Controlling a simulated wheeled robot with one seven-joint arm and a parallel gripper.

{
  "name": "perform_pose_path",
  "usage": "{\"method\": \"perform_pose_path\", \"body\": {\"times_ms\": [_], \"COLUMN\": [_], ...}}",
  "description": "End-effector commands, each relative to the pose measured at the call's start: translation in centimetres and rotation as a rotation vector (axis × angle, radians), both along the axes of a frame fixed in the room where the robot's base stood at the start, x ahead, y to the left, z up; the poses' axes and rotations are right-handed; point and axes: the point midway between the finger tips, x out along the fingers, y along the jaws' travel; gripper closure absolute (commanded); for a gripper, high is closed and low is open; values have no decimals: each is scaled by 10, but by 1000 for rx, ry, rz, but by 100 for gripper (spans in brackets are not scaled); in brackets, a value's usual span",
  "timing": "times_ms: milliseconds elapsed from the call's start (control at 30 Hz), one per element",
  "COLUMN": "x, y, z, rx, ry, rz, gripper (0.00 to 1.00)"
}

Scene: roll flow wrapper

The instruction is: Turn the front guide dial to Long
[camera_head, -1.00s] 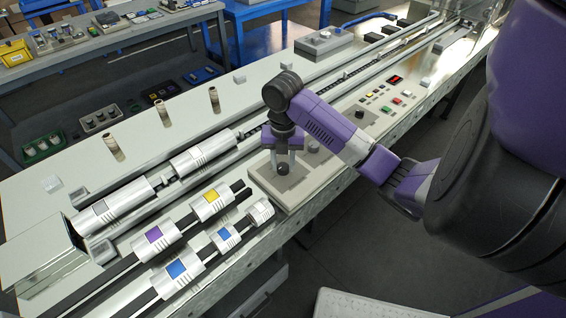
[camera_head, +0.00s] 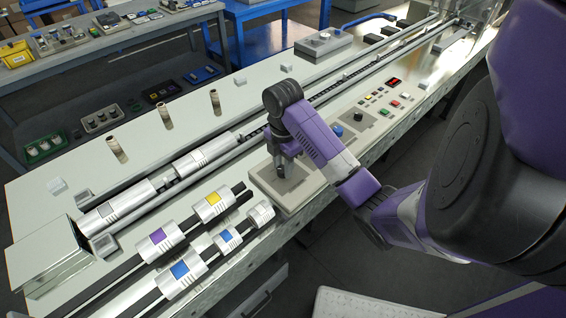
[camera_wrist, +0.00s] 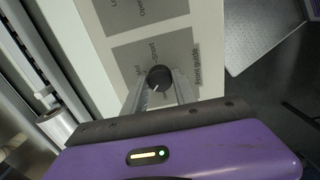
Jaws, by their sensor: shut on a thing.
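The front guide dial (camera_wrist: 160,77) is a small dark round knob with a light pointer line toward its lower left in the wrist view. In the head view my gripper (camera_head: 284,170) points down at the front-left of the control box (camera_head: 277,207); the dial is hardly visible there.
Metal rollers with coloured squares (camera_head: 212,205) lie left of the box.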

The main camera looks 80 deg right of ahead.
Motion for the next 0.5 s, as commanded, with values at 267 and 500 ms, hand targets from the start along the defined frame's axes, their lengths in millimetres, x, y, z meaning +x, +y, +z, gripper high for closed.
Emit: {"method": "perform_pose_path", "body": {"times_ms": [267,500], "x": [0,-1], "y": [0,0], "z": [2,1], "rx": [0,-1], "ry": [0,1], "rz": [-163,-233], "gripper": [100,100]}}
